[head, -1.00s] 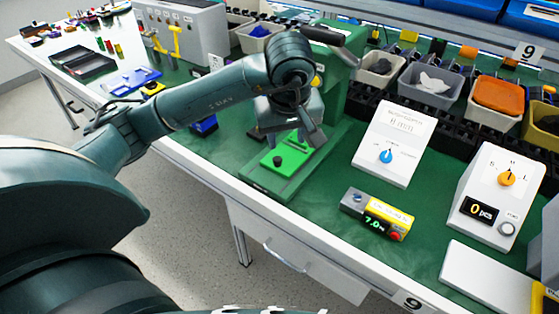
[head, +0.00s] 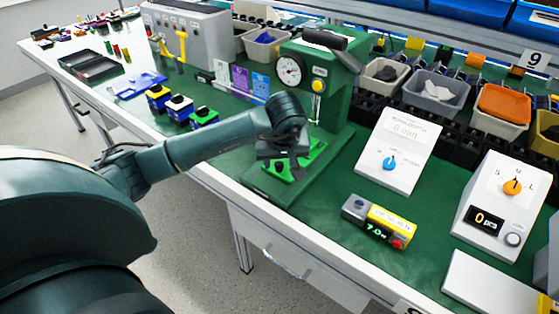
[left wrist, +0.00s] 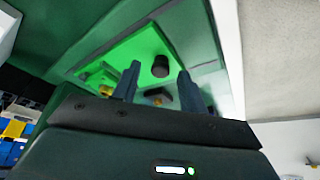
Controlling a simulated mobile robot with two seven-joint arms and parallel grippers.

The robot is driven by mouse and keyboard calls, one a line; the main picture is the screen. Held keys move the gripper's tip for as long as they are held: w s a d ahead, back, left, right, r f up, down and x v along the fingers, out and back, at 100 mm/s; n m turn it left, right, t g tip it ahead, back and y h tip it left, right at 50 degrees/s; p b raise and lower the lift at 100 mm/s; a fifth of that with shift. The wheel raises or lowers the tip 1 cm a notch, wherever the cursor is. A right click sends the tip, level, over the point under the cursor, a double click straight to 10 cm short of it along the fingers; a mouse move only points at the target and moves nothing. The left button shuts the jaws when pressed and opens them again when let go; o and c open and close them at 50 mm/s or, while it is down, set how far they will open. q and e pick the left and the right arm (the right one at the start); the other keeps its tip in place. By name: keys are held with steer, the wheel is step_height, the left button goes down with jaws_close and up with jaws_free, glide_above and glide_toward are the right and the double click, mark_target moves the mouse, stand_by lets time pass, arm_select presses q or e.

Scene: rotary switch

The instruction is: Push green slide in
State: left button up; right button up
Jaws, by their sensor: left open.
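The bright green slide (head: 313,158) sits on the dark green base of the press (head: 335,92). My left gripper (head: 287,170) is low over the slide in the head view and hides much of it, including its knob. In the left wrist view the slide (left wrist: 128,52) is a flat green plate with a round black knob (left wrist: 160,66). The two fingers of my left gripper (left wrist: 160,86) are apart, one on each side of the knob in the picture. Whether they touch the slide or knob I cannot tell. My right gripper is not in view.
A white box with a blue knob (head: 390,163), a yellow and grey display unit (head: 378,221) and a white box with an orange knob (head: 512,187) stand to the right. Bins line the back. The table's front edge (head: 240,200) is close to the press base.

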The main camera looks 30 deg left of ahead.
arm_select(q)
steer(key=shift+w+a+f, duration=0.1)
steer(key=shift+f, duration=0.3)
steer(key=shift+c, duration=0.2)
jaws_close()
steer(key=shift+w, duration=0.1)
